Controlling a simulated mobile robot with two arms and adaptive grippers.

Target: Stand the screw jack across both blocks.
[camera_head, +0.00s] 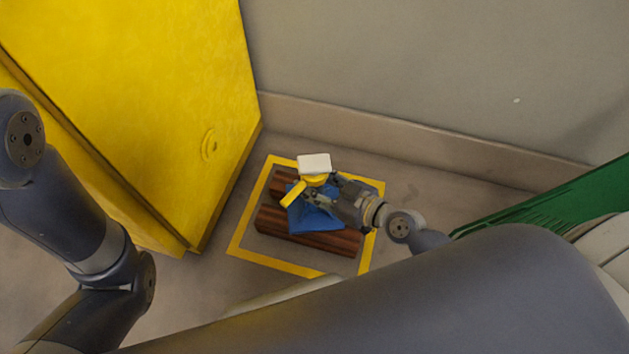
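The screw jack has a blue flared base (316,220), a yellow handle (293,193) and a pale flat top plate (314,163). It looks upright, its base over two dark reddish-brown wooden blocks. The near block (330,240) and the far block (284,181) lie side by side, with the blue base covering part of both. Whether the base rests fully on them is hard to tell. My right gripper (322,190) reaches in from the right, its fingers around the jack's upper body below the top plate. Whether they grip is unclear. My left gripper is out of view.
A yellow outline (280,266) on the floor surrounds the blocks. A large yellow cabinet-like body (150,90) stands at left, a grey wall (420,70) with a low ledge behind. A green sheet-like object (560,205) is at right. Floor left of the outline is clear.

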